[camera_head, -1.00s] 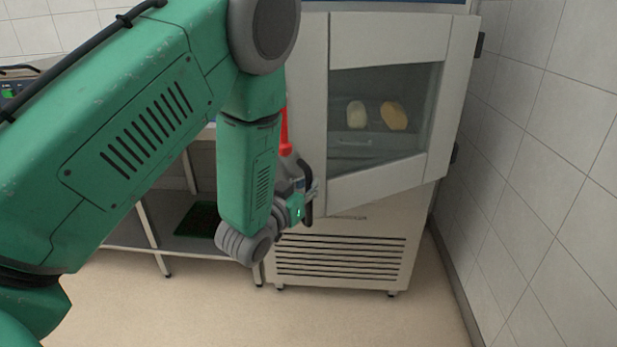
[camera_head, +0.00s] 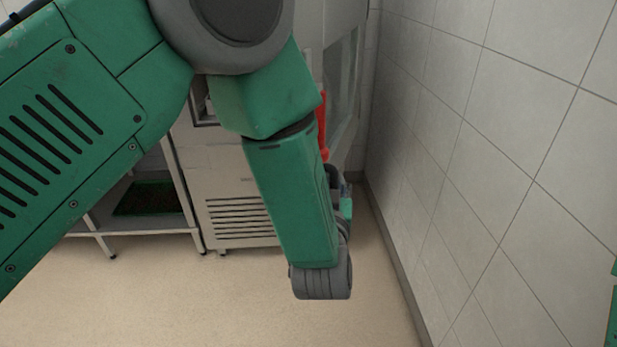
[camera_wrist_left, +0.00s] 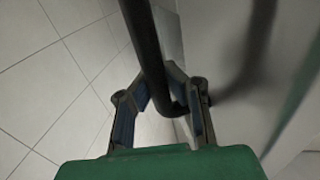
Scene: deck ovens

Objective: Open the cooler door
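The cooler (camera_head: 228,168) stands behind my left arm, which hides much of it. Its light-grey door, with a glass pane (camera_head: 343,85), is swung out and seen at a steep angle right of my arm. The door's face also shows at the right of the left wrist view (camera_wrist_left: 225,60). My left gripper (camera_head: 344,196) is at the door, mostly hidden behind its own wrist. In the left wrist view its fingers (camera_wrist_left: 158,82) close in on both sides of the black bar handle (camera_wrist_left: 148,45), near the handle's bent end. My right gripper is not in view.
A tiled wall (camera_head: 480,150) runs close along the right side of the door and my left gripper. A low metal shelf (camera_head: 185,222) with a dark green tray (camera_head: 150,198) stands left of the cooler. The beige floor (camera_head: 210,295) in front is clear.

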